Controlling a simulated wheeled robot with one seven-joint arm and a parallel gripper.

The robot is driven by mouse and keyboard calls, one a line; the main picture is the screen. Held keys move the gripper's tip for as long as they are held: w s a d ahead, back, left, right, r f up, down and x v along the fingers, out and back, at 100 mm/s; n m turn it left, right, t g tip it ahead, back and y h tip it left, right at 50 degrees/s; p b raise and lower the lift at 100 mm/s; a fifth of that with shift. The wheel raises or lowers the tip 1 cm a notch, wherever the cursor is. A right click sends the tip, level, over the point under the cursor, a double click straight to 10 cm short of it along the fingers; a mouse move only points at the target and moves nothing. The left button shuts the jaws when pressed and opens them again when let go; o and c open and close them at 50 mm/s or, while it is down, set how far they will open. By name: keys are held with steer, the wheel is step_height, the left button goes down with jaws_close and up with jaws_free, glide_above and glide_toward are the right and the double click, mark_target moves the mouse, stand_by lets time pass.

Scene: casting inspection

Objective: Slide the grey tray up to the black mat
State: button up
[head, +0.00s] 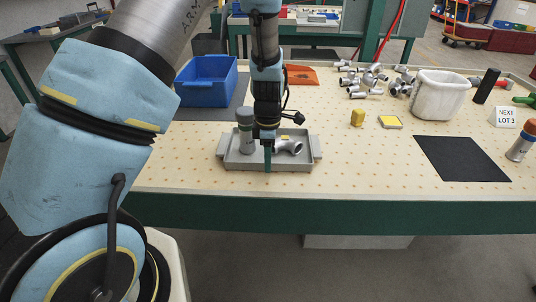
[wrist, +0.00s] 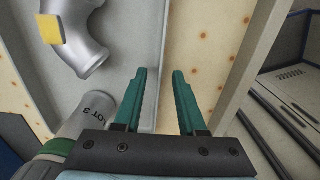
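The grey tray (head: 300,164) sits near the front edge of the pegboard-like table, left of the black mat (head: 462,158), with a wide bare gap between them. A metal elbow casting (head: 290,147) with a yellow tag and an upright grey cylinder (head: 246,138) are in the tray. My gripper (head: 268,168) points down at the tray's front wall. In the wrist view its green fingers (wrist: 162,72) are apart, with the tray's wall line between them; contact cannot be told.
Pipe castings (head: 366,80), a white bin (head: 441,94) and a blue bin (head: 207,82) stand further back. A capped cylinder (head: 521,146) stands right of the mat.

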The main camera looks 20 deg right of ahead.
mark_target(304, 160)
steer(key=shift+c, duration=0.2)
jaws_close()
stand_by(1.1)
steer(key=shift+s+d+p, duration=0.55)
steer(key=shift+s+d, duration=0.15)
steer(key=shift+d, duration=0.85)
steer(key=shift+s+d+p, duration=0.55)
steer(key=shift+s+d, duration=0.15)
steer(key=shift+d, duration=0.8)
steer(key=shift+s+d+p, duration=0.55)
steer(key=shift+s+d, duration=0.15)
steer(key=shift+d, duration=0.85)
steer(key=shift+s+d+p, duration=0.25)
steer(key=shift+s+d, duration=0.3)
steer(key=shift+d, duration=0.6)
steer(key=shift+s+d+p, duration=0.3)
steer(key=shift+s+d, duration=0.2)
steer(key=shift+d, duration=0.6)
steer(key=shift+s+d+p, duration=0.25)
steer(key=shift+s+d, duration=0.3)
steer(key=shift+d, duration=0.6)
steer(key=shift+s+d, duration=0.25)
steer(key=shift+d, duration=0.35)
steer(key=shift+s+d, duration=0.25)
steer(key=shift+d, duration=0.3)
